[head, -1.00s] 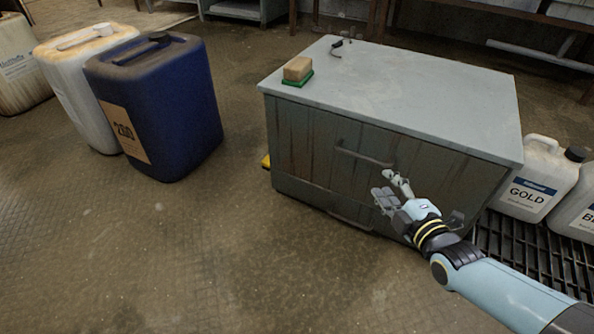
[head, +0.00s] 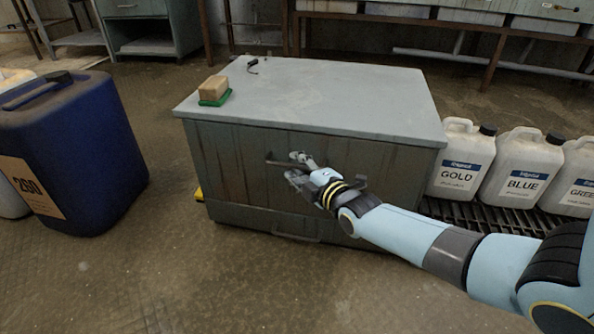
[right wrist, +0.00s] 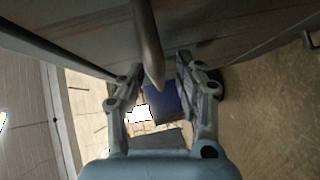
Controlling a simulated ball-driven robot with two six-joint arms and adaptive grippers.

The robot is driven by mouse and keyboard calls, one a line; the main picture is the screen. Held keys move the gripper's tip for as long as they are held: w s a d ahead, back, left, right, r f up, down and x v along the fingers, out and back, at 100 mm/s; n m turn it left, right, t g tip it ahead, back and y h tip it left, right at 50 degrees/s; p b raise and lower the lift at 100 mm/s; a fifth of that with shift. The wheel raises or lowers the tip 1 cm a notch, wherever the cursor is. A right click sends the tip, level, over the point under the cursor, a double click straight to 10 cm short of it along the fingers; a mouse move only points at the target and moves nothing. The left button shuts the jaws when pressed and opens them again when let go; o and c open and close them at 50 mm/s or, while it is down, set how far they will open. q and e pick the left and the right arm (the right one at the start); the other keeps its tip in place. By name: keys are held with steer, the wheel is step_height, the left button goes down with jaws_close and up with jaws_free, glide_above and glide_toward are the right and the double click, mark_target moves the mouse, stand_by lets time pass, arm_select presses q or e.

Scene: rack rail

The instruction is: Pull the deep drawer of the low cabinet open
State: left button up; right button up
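The low grey-blue cabinet (head: 330,100) stands in the middle of the head view. Its tall upper drawer front (head: 230,160) looks shut and carries a bar handle (head: 276,162). A second handle (head: 296,238) sits low on the shallower bottom front. My right gripper (head: 296,167) is at the upper handle and hides part of it. In the right wrist view, the fingers of my right gripper (right wrist: 157,85) are spread apart, with the handle bar (right wrist: 147,45) running between them. I cannot tell whether either finger touches it. My left gripper is not in view.
A tan block on a green pad (head: 213,90) and a small dark item (head: 252,65) lie on the cabinet top. A blue drum (head: 70,150) stands left. Labelled jugs (head: 460,160) stand on a black grate at right. The floor before the cabinet is clear.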

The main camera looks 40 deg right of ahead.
steer(key=shift+w, duration=0.2)
steer(key=shift+c, duration=0.3)
jaws_close()
